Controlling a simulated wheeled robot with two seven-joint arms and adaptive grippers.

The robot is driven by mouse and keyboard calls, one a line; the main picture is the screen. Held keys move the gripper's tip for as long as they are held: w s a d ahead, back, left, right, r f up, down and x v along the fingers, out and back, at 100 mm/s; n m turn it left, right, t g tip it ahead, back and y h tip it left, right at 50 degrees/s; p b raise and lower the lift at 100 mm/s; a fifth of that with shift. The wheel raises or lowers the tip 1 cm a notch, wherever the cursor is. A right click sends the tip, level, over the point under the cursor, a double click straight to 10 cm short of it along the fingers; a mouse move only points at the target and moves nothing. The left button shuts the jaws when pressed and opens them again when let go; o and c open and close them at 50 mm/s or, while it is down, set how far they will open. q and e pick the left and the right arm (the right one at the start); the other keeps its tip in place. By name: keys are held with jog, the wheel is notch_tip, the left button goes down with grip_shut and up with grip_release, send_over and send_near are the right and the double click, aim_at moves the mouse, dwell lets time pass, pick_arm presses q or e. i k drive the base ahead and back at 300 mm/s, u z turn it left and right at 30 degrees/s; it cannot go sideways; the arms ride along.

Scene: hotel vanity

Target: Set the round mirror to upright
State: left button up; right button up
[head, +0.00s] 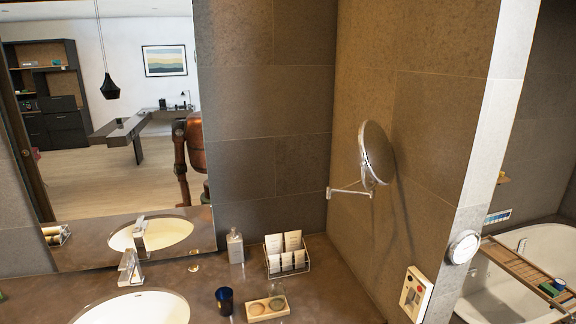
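The round mirror (376,153) is mounted on the tiled side wall at the right of the vanity. It sits on a thin metal bracket arm (347,191) that reaches out from the wall corner. The mirror is seen nearly edge-on and leans, with its top to the left of its bottom. Its reflecting face is hard to make out from here. Neither of my grippers is in the head view, and nothing touches the mirror.
The counter (335,283) below holds a wire rack (287,256) with cards, a bottle (235,246), a dark blue cup (225,301) and a wooden tray (267,308). A sink (135,308) is at the left. The space around the mirror is clear.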

aim_at(376, 150)
jog(key=u, duration=0.1)
jog(key=k, duration=1.05)
jog(key=z, duration=1.3)
jog(key=i, duration=1.2)
jog(key=u, duration=0.8)
jog(key=i, duration=0.25)
jog(key=u, duration=0.3)
